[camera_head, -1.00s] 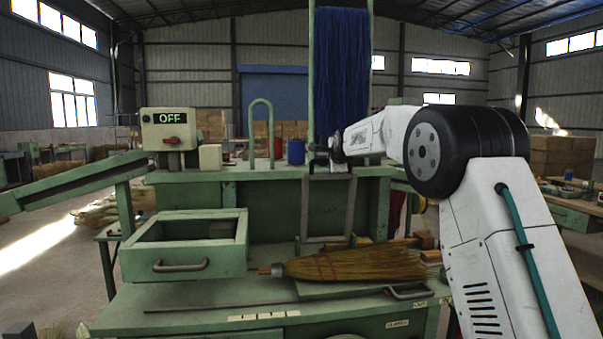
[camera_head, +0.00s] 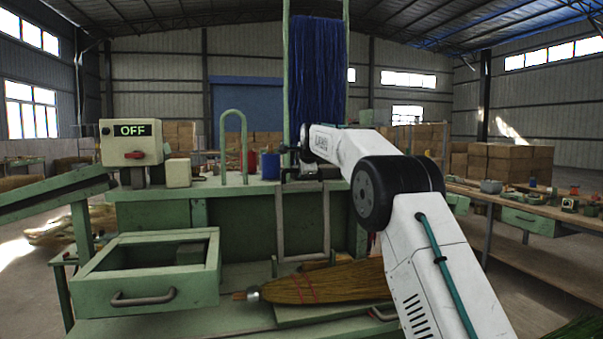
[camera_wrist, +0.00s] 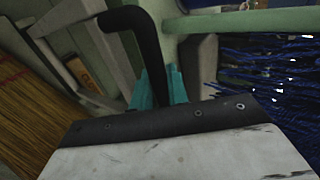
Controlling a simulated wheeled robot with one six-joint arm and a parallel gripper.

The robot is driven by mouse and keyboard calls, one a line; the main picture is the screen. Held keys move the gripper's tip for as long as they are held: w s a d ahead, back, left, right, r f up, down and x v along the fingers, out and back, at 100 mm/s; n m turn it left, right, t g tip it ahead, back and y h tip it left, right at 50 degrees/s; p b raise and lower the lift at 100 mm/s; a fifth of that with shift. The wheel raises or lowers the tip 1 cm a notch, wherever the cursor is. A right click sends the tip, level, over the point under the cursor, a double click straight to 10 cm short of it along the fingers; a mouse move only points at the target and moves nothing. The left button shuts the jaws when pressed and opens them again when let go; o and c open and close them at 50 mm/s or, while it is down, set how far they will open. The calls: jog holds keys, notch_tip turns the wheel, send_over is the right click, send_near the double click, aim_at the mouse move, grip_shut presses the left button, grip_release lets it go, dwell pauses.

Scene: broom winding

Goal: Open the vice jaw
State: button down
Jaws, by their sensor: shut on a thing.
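The vice (camera_head: 312,170) is a small dark metal fitting at the green machine's top edge, below the blue cord curtain. A grey rectangular frame (camera_head: 281,225) hangs below it. In the head view my gripper (camera_head: 287,152) is small and partly hidden at the vice. In the wrist view its teal fingers (camera_wrist: 163,88) are closed around a dark bent bar (camera_wrist: 150,45), apparently the vice's handle. My wrist hides the bar's lower end. I cannot tell the jaw gap. A straw broom (camera_head: 325,283) lies on the lower bench with its handle to the left.
A green open drawer (camera_head: 145,302) juts out at the left. A side table (camera_head: 520,212) with small parts stands at the right.

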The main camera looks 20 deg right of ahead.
jog(key=c, duration=1.4)
grip_release()
jog(key=shift+s+r, duration=0.1)
jog(key=v, duration=0.7)
jog(key=shift+s+r, duration=0.15)
jog(key=shift+s, duration=0.1)
